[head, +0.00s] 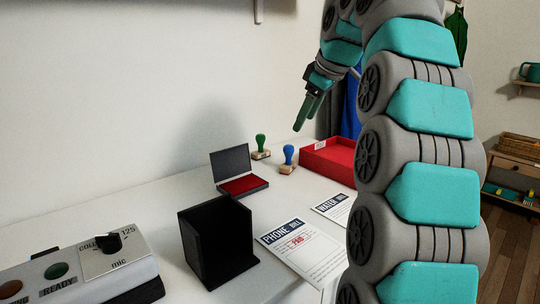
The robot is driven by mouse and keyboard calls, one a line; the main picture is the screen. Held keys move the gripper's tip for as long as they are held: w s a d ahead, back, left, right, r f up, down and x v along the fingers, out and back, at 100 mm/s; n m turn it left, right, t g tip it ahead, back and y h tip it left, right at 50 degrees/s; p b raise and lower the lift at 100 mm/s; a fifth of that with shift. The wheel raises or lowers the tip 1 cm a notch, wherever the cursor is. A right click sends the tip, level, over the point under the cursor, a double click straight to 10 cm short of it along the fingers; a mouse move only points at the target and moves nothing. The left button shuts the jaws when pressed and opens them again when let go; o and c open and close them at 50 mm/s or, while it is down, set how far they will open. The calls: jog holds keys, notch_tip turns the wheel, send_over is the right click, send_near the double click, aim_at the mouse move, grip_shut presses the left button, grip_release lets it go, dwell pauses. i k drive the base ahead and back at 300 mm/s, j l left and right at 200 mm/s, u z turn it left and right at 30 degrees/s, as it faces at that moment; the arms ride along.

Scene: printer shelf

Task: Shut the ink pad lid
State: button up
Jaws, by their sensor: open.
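The ink pad (243,185) lies on the white table, with a red pad in a dark case. Its dark lid (230,161) stands up at the back, open. My gripper (305,122) is in the air to the right of the ink pad and higher in the picture, above the stamps, with its fingers pointing down. It is open and empty, apart from the lid. My arm covers the right part of the view.
A green stamp (261,146) and a blue stamp (288,159) stand right of the ink pad. A red tray (330,157) is behind the papers (300,248). A black open box (216,243) stands in front; a control panel (75,272) is front left. The table left of the pad is clear.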

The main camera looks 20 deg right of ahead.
aim_at(227, 163)
jog(key=k+l, duration=0.15)
jog(key=k, duration=0.35)
jog(key=k+l, duration=0.2)
jog(key=k, duration=0.3)
